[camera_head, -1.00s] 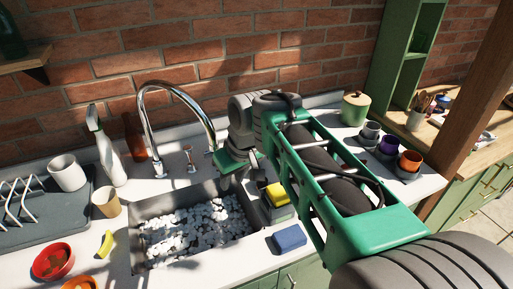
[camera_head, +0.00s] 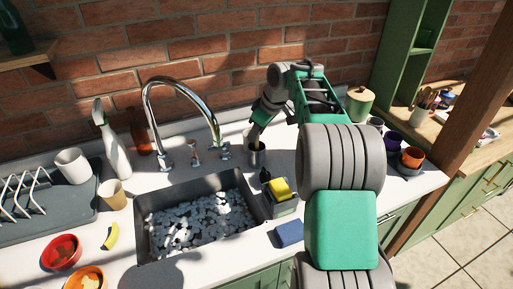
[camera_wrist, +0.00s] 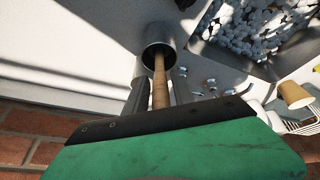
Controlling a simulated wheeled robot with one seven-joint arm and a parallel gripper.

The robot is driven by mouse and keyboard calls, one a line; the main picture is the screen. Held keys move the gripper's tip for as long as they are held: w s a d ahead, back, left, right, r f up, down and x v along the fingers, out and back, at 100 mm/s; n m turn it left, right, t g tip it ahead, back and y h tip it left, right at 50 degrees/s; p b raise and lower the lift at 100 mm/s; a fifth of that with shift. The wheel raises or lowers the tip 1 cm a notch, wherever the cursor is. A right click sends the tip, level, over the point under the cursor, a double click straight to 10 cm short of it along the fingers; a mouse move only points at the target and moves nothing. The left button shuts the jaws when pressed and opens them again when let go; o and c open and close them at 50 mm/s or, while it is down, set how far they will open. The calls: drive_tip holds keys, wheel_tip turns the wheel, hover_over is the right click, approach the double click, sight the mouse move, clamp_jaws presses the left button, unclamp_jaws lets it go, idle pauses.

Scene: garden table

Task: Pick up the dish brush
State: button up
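The dish brush shows as a wooden handle (camera_wrist: 160,82) standing in a metal cup (camera_wrist: 158,55) in the wrist view; its other end is hidden inside the cup. The cup also shows in the head view (camera_head: 256,156), on the counter behind the sink's right end. My gripper (camera_wrist: 159,84) points toward the cup, with one finger on each side of the handle. The fingers look apart, with a narrow gap to the handle. In the head view my gripper (camera_head: 254,134) is just above the cup, its fingers partly hidden.
The sink (camera_head: 245,186) with white foam is in front of the cup, the tall faucet (camera_head: 180,82) to its left. A caddy (camera_head: 286,207) with a yellow sponge (camera_head: 279,189) and a blue sponge (camera_head: 289,233) are nearby. The brick wall is close behind.

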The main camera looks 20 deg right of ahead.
drive_tip(key=x, duration=0.3)
drive_tip(key=shift+r, duration=0.1)
clamp_jaws()
